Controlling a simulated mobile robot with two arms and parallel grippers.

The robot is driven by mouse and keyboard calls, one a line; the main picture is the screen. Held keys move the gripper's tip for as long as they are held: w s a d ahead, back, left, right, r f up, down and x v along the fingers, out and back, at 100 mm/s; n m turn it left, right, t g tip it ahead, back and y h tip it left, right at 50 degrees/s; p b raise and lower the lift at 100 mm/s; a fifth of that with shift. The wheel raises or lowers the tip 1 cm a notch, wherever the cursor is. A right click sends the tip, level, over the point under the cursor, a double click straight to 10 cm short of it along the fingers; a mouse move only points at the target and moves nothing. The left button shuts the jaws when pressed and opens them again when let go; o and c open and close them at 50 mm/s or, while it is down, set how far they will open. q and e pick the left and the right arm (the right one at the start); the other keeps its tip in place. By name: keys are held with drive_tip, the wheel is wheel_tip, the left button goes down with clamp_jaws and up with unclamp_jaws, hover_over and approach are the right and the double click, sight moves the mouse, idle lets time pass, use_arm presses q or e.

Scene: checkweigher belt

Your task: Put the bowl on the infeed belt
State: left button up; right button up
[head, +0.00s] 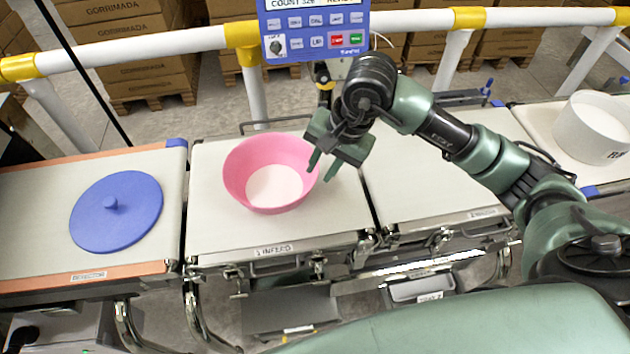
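A pink bowl (272,185) stands upright on the infeed belt (212,240), whose front label reads INFEED. The bowl's inside bottom looks pale, and it sits toward the middle and right of that belt. My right gripper (318,176) is at the bowl's right rim with its fingers pointing down. The fingers are apart, one overlapping the rim in the picture and the other just outside it. I cannot tell whether either finger touches the bowl. My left gripper is not in view.
A blue round lid with a knob (117,212) lies on the left belt (35,190). The belt to the right (430,200) looks clear beneath my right arm. A white round container (592,128) stands far right. A control panel (314,28) and a white-yellow rail (180,38) are behind.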

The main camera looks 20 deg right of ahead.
drive_tip(key=shift+v, duration=2.1)
